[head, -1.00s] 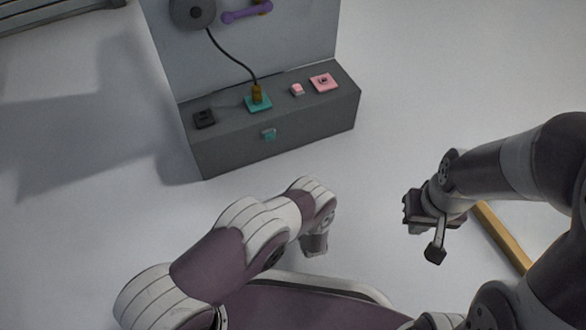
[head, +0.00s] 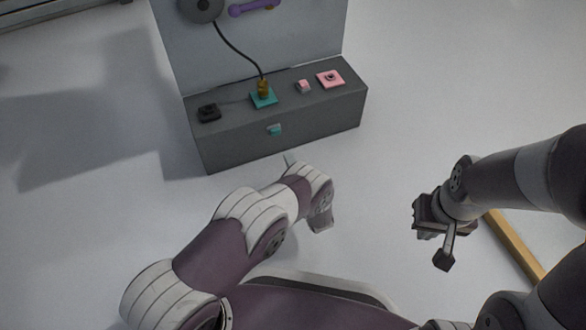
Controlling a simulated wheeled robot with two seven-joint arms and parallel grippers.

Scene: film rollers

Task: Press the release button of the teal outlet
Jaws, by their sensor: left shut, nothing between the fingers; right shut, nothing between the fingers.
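The teal outlet (head: 263,98) is a flat square plate on top of a dark grey box, with a brass-coloured plug (head: 263,87) standing in it and a black cable rising from the plug. A small teal button (head: 274,130) sits on the box's front face, below the outlet. My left arm reaches toward the box from the lower left; its gripper is mostly hidden behind the wrist, and a thin grey tip (head: 288,159) shows just in front of the box. My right gripper (head: 434,232) is shut and empty, right of the box and well apart from it.
A black outlet (head: 208,113), a small pink button (head: 304,86) and a pink outlet (head: 330,79) are also on the box (head: 230,148). A grey panel (head: 270,45) behind carries a round grey reel (head: 201,8) and a purple handle (head: 253,8). A wooden bar (head: 515,245) lies at right.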

